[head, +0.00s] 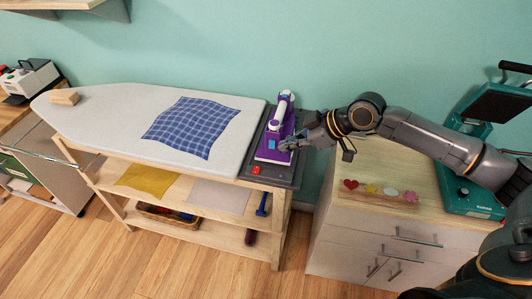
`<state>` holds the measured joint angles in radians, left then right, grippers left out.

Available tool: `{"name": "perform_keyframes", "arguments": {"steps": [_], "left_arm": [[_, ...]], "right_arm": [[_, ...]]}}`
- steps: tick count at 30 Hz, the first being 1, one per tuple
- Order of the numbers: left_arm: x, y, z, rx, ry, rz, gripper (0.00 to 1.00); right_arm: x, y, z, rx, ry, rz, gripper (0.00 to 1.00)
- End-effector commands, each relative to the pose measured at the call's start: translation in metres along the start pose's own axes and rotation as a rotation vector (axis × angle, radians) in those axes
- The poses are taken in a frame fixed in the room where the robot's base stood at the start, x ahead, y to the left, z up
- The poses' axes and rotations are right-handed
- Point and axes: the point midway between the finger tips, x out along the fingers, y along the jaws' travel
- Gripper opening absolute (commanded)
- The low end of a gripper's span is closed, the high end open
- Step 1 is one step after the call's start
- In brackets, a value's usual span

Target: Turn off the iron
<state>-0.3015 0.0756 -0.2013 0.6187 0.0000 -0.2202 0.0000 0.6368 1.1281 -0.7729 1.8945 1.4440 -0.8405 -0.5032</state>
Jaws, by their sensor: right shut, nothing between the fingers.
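The iron (271,149), purple and white, stands on a dark tray (283,181) at the right end of the ironing board (85,120). A blue patch shows on the iron's near side. A small red button or light (256,170) sits at the tray's near left corner. My right gripper (287,146) reaches in from the right and is shut and empty. Its fingertips are at the iron's right side; I cannot tell whether they touch it. The gripper hides part of the iron. My left gripper is not in view.
A blue checked cloth (190,125) lies on the board, and a wooden block (64,97) is at its left end. Shelves below hold cloths and a basket (165,215). A cabinet (380,235) with small shapes and a teal press (470,195) stand to the right.

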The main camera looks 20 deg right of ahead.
Motion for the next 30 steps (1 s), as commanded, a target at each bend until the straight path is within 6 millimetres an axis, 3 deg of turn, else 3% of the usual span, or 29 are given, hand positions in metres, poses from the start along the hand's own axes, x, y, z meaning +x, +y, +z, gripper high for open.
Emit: {"name": "perform_keyframes", "arguments": {"steps": [8, 13, 18, 27, 30], "left_arm": [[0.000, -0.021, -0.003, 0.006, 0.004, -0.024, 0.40], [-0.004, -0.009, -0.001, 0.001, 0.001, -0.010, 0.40], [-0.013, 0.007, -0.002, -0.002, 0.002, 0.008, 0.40], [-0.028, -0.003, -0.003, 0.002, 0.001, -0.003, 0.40], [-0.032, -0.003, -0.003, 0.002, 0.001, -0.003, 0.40]], "right_arm": [[0.000, 0.000, 0.001, -0.002, 0.002, -0.001, 0.00], [0.010, 0.000, -0.001, 0.000, 0.004, -0.004, 0.00], [0.039, -0.001, -0.003, 0.001, 0.004, -0.005, 0.00], [0.103, -0.001, -0.003, -0.001, 0.002, -0.004, 0.00], [0.113, 0.000, 0.013, 0.002, -0.001, -0.003, 0.00]]}}
